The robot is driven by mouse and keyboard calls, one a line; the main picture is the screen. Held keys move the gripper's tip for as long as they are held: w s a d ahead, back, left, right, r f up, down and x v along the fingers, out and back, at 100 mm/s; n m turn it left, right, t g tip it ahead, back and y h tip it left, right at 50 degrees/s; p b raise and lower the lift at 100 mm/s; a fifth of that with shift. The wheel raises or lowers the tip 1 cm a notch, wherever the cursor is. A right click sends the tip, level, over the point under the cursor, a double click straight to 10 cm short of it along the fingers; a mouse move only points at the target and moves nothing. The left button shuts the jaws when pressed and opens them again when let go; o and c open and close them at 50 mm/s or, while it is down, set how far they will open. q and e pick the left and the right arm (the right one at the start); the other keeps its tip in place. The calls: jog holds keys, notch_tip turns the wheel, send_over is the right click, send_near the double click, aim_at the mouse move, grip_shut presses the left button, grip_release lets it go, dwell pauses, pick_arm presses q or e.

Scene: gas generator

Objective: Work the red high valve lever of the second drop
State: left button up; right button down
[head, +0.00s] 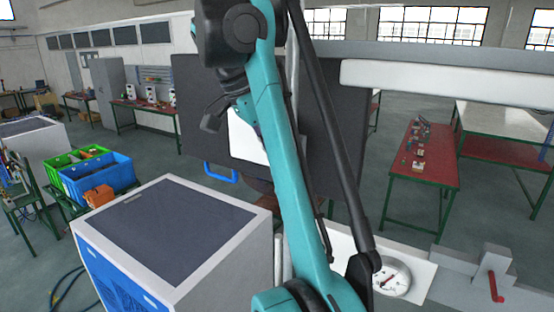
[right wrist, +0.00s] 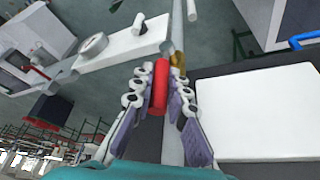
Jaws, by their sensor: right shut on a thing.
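In the right wrist view a red lever (right wrist: 160,82) lies lengthwise between the two fingers of my right gripper (right wrist: 159,98). The gripper is shut on it, with finger pads along both sides. A brass-coloured fitting (right wrist: 178,62) and a grey pipe (right wrist: 177,22) are just beyond the lever's far end. In the head view my teal right arm crosses the middle and hides the held lever. Another red lever (head: 492,286) is on a grey block at the lower right; a red lever also shows at the left of the right wrist view (right wrist: 40,73). My left gripper is not in view.
A round gauge (head: 392,277) sits on a white panel at lower right. A white horizontal pipe (head: 450,78) runs across the upper right. A dark-topped cabinet (head: 170,228) stands front left. A red-topped table (head: 420,168) stands behind on open floor.

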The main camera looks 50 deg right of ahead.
jog(key=shift+a+f, duration=0.1)
jog(key=c, duration=1.5)
grip_release()
jog(key=shift+w, duration=0.1)
jog(key=shift+a+r, duration=0.1)
jog(key=shift+r, duration=0.35)
jog(key=shift+w+a, duration=1.1)
jog(key=shift+a, duration=0.6)
jog(key=shift+w+a, duration=1.1)
jog(key=shift+a, duration=0.65)
jog(key=shift+w+a, duration=1.1)
jog(key=shift+a, duration=0.6)
jog(key=shift+a+r, duration=0.1)
